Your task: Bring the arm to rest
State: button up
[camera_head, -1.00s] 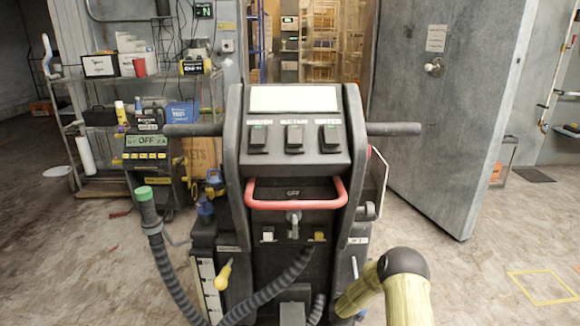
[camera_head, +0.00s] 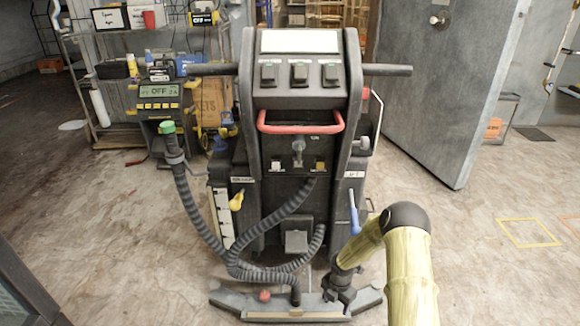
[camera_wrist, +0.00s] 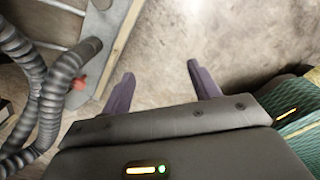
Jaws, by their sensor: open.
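My arm (camera_head: 408,260) is bent at the right of the head view, with its black elbow up and its forearm pointing down to the left. My gripper (camera_head: 340,295) hangs low in front of the right foot of a floor-cleaning machine (camera_head: 300,110). In the wrist view my gripper (camera_wrist: 160,75) has two purple fingers spread well apart, with only bare floor between them. It is open and empty. The machine's ribbed hoses (camera_wrist: 72,70) and base edge (camera_wrist: 118,45) lie to the left of the fingers. No contact with the machine can be made out.
The machine has a red handle (camera_head: 300,128) and a squeegee bar (camera_head: 240,301) low at the front. A cluttered shelf (camera_head: 95,35) and a charger reading OFF (camera_head: 160,97) stand at left. A grey door (camera_head: 450,90) is at right.

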jog(key=s+r+m+t+p, duration=0.1)
jog(key=s+r+m, duration=0.35)
jog(key=r, duration=0.75)
jog(key=s+r+m+p, duration=0.1)
jog(key=s+r+m, duration=0.1)
jog(key=r+m, duration=0.8)
jog(key=s+r+m+t+p, duration=0.2)
jog(key=s+r+m, duration=1.1)
jog(key=s+r, duration=0.3)
notch_tip(320, 180, up, 39)
jog(key=p, duration=3.7)
jog(key=shift+w+f+p, duration=0.2)
jog(key=shift+w+p, duration=0.15)
jog(key=shift+w, duration=0.05)
jog(key=shift+a, duration=0.1)
